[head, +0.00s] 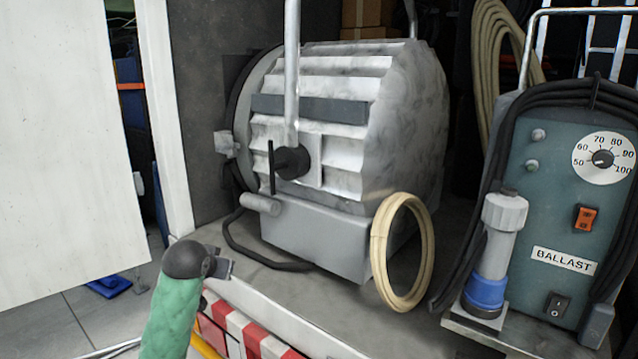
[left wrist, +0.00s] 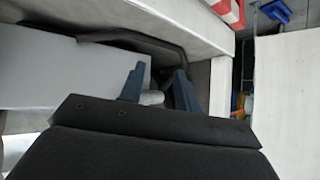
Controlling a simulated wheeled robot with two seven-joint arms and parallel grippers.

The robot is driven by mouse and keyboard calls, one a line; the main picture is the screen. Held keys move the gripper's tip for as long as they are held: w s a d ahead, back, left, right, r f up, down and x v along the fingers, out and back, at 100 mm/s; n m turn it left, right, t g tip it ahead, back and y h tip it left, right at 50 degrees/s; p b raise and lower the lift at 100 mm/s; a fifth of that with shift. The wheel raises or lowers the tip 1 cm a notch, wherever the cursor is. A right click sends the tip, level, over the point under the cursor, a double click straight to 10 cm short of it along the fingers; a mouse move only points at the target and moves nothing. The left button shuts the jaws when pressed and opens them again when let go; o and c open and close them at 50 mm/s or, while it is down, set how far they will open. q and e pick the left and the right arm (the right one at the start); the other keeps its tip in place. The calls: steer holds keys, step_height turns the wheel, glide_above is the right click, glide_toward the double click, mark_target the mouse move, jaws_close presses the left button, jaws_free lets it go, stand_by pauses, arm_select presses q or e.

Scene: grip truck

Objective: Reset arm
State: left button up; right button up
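My left gripper (left wrist: 160,70) shows in the left wrist view with its two blue-grey fingers apart and nothing held between them. A small light grey cylinder shows behind the gap, below the lamp. In the head view my left arm comes in at the bottom left with a green sleeve, and its dark end (head: 220,265) is near the truck's edge, in front of the lamp. The big grey lamp (head: 325,110) stands on the truck bed. The gripper looks apart from it. My right gripper is in neither view.
A cream cable coil (head: 427,255) leans at the lamp's front. A teal ballast box (head: 560,200) with a dial stands at the right. A white door panel (head: 65,150) fills the left. A black cable (head: 250,250) lies by the lamp's base. The truck edge (head: 245,325) has red-white stripes.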

arm_select(q)
steer(key=s+d+f+g, duration=0.3)
steer(key=s+f, duration=0.9)
steer(key=s, duration=0.4)
steer(key=s+d+f+g, duration=0.3)
steer(key=s+f, duration=1)
steer(key=s, duration=0.3)
steer(key=s+d+f+g, duration=0.3)
steer(key=s+f, duration=1)
steer(key=s, duration=0.3)
steer(key=shift+f+h, duration=0.15)
steer(key=shift+h, duration=0.25)
steer(key=shift+w+d, duration=0.1)
